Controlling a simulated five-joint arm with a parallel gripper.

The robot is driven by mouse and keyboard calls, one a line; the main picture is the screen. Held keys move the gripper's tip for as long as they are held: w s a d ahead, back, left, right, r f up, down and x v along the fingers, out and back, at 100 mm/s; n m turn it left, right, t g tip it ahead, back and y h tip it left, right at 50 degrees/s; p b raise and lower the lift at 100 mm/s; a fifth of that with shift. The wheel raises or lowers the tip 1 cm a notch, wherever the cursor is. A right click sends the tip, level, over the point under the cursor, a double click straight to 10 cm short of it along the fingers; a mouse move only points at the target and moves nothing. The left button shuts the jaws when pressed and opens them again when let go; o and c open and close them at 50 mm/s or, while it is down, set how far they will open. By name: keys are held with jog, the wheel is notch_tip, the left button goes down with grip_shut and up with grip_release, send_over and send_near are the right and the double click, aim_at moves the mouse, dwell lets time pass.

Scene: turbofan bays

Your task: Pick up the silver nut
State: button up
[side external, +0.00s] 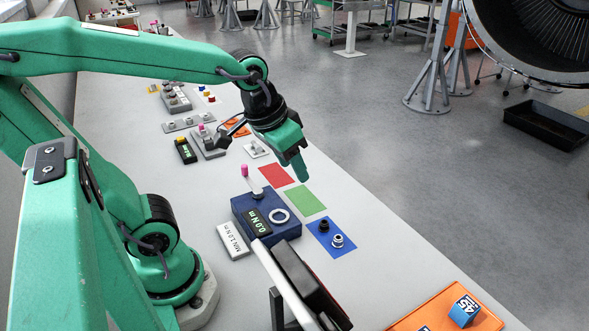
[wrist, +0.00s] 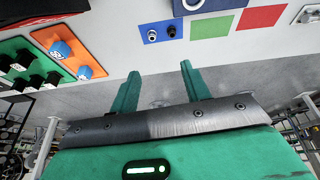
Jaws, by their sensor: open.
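The silver nut (side external: 337,241) sits on a blue mat (side external: 347,247) beside a smaller black part (side external: 323,225). In the wrist view the silver nut (wrist: 152,35) is small, on the blue mat (wrist: 161,38), left of the black part (wrist: 171,30). My gripper (side external: 302,176) is raised above the bench edge, up and left of the nut in the side view and apart from it. In the wrist view the two green fingers of my gripper (wrist: 158,72) are spread with nothing between them. The nut is unobstructed in both views.
A green mat (side external: 305,200) and a red mat (side external: 276,176) lie beside the blue one. A blue torque tester (side external: 288,233) with a ring on top stands close by. An orange tray (side external: 425,317) with a blue block (side external: 464,310) is nearer the camera. A dark-grey object on a pale bar (side external: 300,283) rises in front.

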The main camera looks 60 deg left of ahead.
jog(key=w+d+f+n+g, duration=0.1)
jog(key=w+f+g, duration=0.1)
jog(key=w+f, duration=0.45)
jog(key=n+g, duration=0.1)
jog(key=g, duration=0.1)
send_over(338, 237)
notch_tip(338, 237, down, 7)
jog(key=shift+w+d+f, duration=0.1)
jog(key=shift+d+f, duration=0.1)
jog(key=shift+f, duration=0.4)
jog(key=shift+f, duration=0.1)
jog(key=shift+f, duration=1.2)
jog(key=shift+f, duration=0.1)
jog(key=shift+a+f, duration=0.1)
jog(key=shift+f, duration=2.4)
